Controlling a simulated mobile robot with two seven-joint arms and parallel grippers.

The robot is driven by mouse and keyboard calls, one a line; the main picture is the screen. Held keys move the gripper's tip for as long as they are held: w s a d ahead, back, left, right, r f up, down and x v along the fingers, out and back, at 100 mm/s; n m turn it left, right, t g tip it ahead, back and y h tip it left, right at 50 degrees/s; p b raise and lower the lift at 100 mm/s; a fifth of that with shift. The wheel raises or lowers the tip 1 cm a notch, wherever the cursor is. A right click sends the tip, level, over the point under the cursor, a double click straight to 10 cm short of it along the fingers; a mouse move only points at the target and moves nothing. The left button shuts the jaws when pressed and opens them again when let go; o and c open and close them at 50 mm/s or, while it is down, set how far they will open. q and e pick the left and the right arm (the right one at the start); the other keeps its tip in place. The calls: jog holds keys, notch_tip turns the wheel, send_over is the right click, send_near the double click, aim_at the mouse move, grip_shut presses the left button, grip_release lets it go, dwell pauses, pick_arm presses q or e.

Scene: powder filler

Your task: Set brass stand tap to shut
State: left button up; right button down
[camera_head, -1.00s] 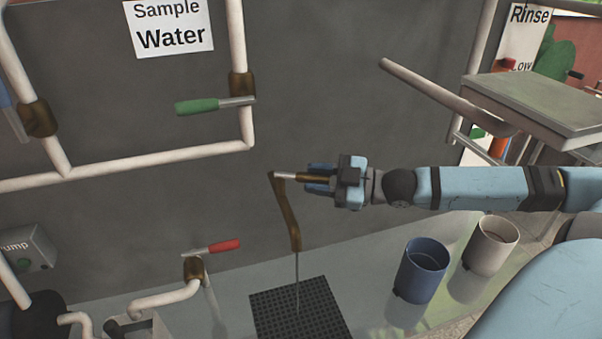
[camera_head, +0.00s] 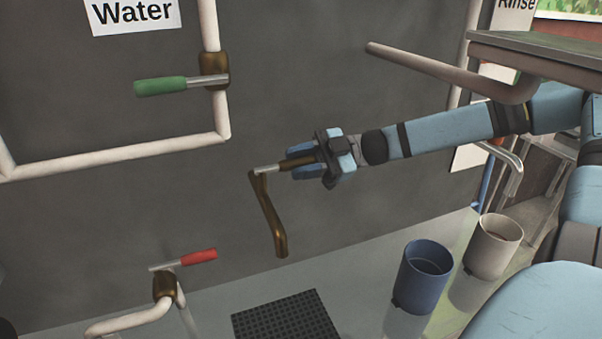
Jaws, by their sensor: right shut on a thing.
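The brass stand tap (camera_head: 272,220) hangs in front of the grey wall, its bent spout pointing down over the black grate. Its short lever has a silver stem (camera_head: 266,170) and a brass-coloured grip. My right gripper (camera_head: 301,163) comes in from the right and is shut on the lever's grip, which is partly hidden by the fingers. No stream shows below the spout. My left gripper is not in view.
A black grate (camera_head: 286,318) lies below the spout. A blue cup (camera_head: 425,275) and a white cup (camera_head: 493,246) stand right of it. A green-handled valve (camera_head: 181,85) and a red-handled valve (camera_head: 184,260) are on white pipes at left. A pale bar (camera_head: 450,72) juts above my right arm.

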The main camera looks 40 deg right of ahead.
jog(key=shift+r, duration=0.1)
dwell(0.3)
jog(key=c, duration=0.8)
grip_release()
